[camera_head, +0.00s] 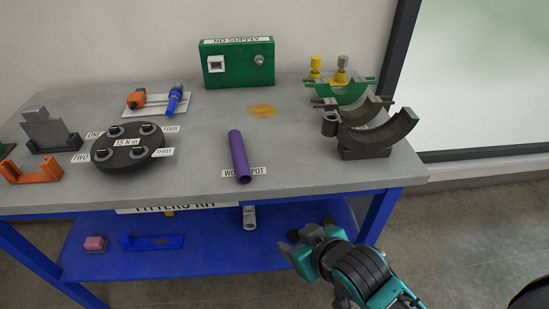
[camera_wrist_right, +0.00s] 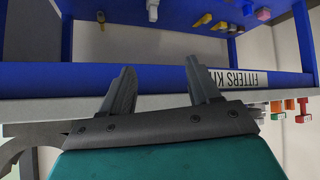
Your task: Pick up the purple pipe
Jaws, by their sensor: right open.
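The purple pipe (camera_head: 239,157) lies on the grey tabletop near its front edge, with its near end beside the "work spot" label. My right gripper (camera_head: 290,243) is in front of the table and lower than its top, at the right of the pipe and apart from it. In the right wrist view my right gripper (camera_wrist_right: 158,85) shows two spread fingers with nothing between them, facing the table's blue front rail. The purple pipe does not show in the right wrist view. My left gripper is in neither view.
A black round plate (camera_head: 128,154) sits left of the pipe, and grey curved clamps (camera_head: 378,137) stand at the right. A green "no supply" box (camera_head: 237,64) stands at the back. The blue lower shelf (camera_head: 210,262) holds small parts. The tabletop around the pipe is mostly clear.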

